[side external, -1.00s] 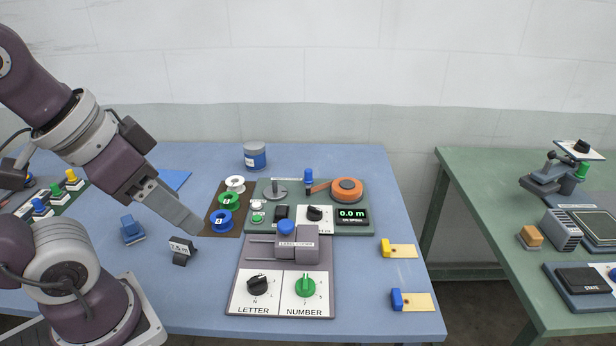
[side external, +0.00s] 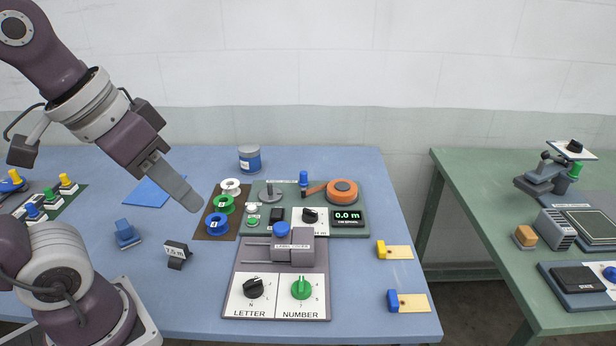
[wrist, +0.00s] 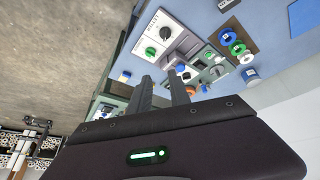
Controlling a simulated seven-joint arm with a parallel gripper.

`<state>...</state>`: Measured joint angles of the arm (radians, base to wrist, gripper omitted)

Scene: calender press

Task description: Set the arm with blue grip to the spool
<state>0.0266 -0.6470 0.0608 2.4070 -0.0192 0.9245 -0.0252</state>
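The arm with the blue grip (side external: 304,180) stands at the back of the green-grey plate (side external: 352,231). Its reddish-brown bar points right, toward the orange spool (side external: 342,190); I cannot tell whether they touch. A grey disc with a post (side external: 271,192) is left of the grip. My gripper (side external: 194,207) is in the air to the left, near the board of small spools, well apart from the blue grip. In the wrist view my gripper's two fingers (wrist: 161,85) stand apart with nothing between them. The small parts beyond the fingers are hard to make out there.
White, green and blue spools (side external: 217,223) lie on a brown board. A display (side external: 347,216) reads 0.0 m. The letter and number dials (side external: 276,290) are in front. A blue-grey can (side external: 250,158) stands behind. A card reading 1.5 m (side external: 175,250) stands at left.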

